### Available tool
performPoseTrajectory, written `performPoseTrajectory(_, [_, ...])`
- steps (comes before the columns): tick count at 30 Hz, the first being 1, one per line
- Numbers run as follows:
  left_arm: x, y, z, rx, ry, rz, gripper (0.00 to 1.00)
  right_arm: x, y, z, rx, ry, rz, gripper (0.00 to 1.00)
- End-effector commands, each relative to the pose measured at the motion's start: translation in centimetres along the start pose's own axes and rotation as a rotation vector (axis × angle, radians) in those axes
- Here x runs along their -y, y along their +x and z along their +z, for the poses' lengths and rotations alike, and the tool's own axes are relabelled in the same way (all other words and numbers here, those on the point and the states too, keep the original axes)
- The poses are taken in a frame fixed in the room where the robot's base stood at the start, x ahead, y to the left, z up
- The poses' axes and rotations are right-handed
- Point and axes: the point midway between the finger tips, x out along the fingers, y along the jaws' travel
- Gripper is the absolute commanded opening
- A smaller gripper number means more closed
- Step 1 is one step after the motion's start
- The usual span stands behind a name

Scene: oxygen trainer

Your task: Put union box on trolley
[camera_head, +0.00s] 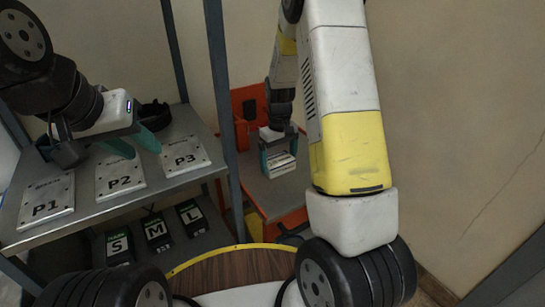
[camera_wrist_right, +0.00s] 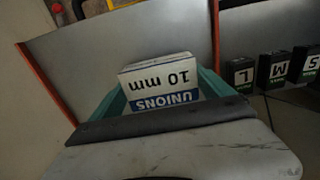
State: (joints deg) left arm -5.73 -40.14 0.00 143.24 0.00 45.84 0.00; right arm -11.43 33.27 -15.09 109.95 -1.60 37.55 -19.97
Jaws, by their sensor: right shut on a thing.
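The union box (camera_head: 280,163) is a small white carton in the head view. In the right wrist view the union box (camera_wrist_right: 161,82) reads "UNIONS 10 mm", upside down, with a blue band. My right gripper (camera_head: 278,146) is shut on it, with teal fingers on either side (camera_wrist_right: 165,95). The trolley (camera_head: 285,197) has a grey top and orange-red frame. The box is over this top in the head view; I cannot tell whether it touches. My left gripper (camera_head: 135,147) is open and empty above the shelf plates.
A grey shelf rack (camera_head: 185,130) at left carries plates P1 (camera_head: 46,197), P2 (camera_head: 119,176) and P3 (camera_head: 185,157). Black boxes S (camera_head: 119,245), M (camera_head: 157,230) and L (camera_head: 191,217) sit below. A rack post (camera_head: 224,100) stands beside the trolley. Wall closes the right.

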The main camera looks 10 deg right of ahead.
Motion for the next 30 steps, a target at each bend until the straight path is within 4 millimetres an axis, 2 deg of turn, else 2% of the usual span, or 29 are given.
performPoseTrajectory(3, [0.0,0.0,0.0,0.000,0.000,0.000,0.36,0.0,2.0,0.0,0.001,0.001,-0.001,0.35])
performPoseTrajectory(10, [0.0,0.0,0.0,0.000,0.000,0.000,0.36,0.0,3.9,0.0,0.001,0.001,-0.001,0.35])
performPoseTrajectory(15, [0.0,0.0,0.0,0.001,0.000,0.000,0.36,0.0,6.3,0.0,0.001,0.001,-0.001,0.35])
performPoseTrajectory(26, [0.0,0.0,0.0,0.001,0.000,0.000,0.36,0.0,6.9,0.0,-0.001,0.001,0.000,0.35])
performPoseTrajectory(27, [0.0,0.0,0.0,0.001,0.000,0.000,0.36,0.0,6.9,0.0,-0.001,0.001,0.000,0.94])
performPoseTrajectory(28, [0.0,0.0,0.0,0.001,0.000,0.000,0.36,0.0,6.9,0.0,-0.001,0.001,0.000,1.00])
performPoseTrajectory(30, [0.0,0.0,0.0,0.001,0.000,0.000,0.36,0.0,6.9,0.0,-0.001,0.001,0.000,1.00])
